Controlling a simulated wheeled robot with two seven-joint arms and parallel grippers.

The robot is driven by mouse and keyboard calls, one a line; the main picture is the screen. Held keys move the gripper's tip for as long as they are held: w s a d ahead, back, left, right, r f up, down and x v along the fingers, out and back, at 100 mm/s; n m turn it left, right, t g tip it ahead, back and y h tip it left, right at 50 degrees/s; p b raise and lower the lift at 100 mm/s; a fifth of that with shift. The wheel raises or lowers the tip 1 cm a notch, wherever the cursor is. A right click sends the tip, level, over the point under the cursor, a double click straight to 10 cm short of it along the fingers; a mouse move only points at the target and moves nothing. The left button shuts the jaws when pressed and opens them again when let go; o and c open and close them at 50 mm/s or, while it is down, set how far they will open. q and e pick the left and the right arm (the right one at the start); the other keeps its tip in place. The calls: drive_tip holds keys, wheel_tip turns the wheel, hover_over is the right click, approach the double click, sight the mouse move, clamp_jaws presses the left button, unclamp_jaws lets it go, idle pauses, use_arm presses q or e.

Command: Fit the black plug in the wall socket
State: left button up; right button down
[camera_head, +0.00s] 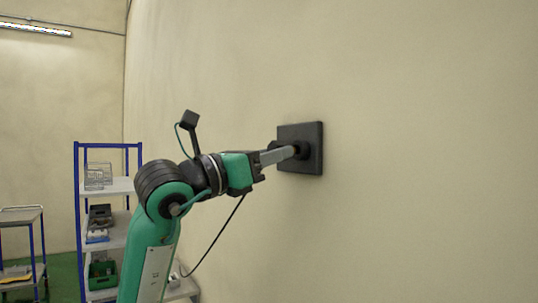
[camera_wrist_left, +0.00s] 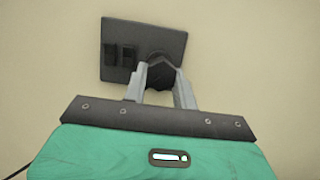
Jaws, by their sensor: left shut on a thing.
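The wall socket (camera_head: 313,135) is a square black plate on the beige wall. It shows tilted in the left wrist view (camera_wrist_left: 145,33), with two small dark rectangular features (camera_wrist_left: 119,55) on its left part. My left gripper (camera_head: 288,154) reaches to the plate, its grey fingers (camera_wrist_left: 160,80) shut on the black plug (camera_wrist_left: 158,62). The plug is dark on dark and partly hidden by the fingers. It lies over the plate's right lower part in the wrist view. I cannot tell whether it is seated or only in front. My right gripper is not in view.
A thin black cable (camera_head: 216,239) hangs from near my left gripper toward the floor. The wall around the socket is bare.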

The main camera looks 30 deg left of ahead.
use_arm(q)
drive_tip(key=shift+w+d, duration=0.35)
drive_tip(key=shift+w, duration=0.5)
drive_tip(key=o, duration=1)
drive_tip(key=shift+s+a+f, duration=0.2)
drive_tip(key=shift+s, duration=0.2)
drive_tip(key=shift+b+v, duration=1.8)
drive_tip(key=shift+v, duration=1.25)
drive_tip(key=shift+r, duration=0.1)
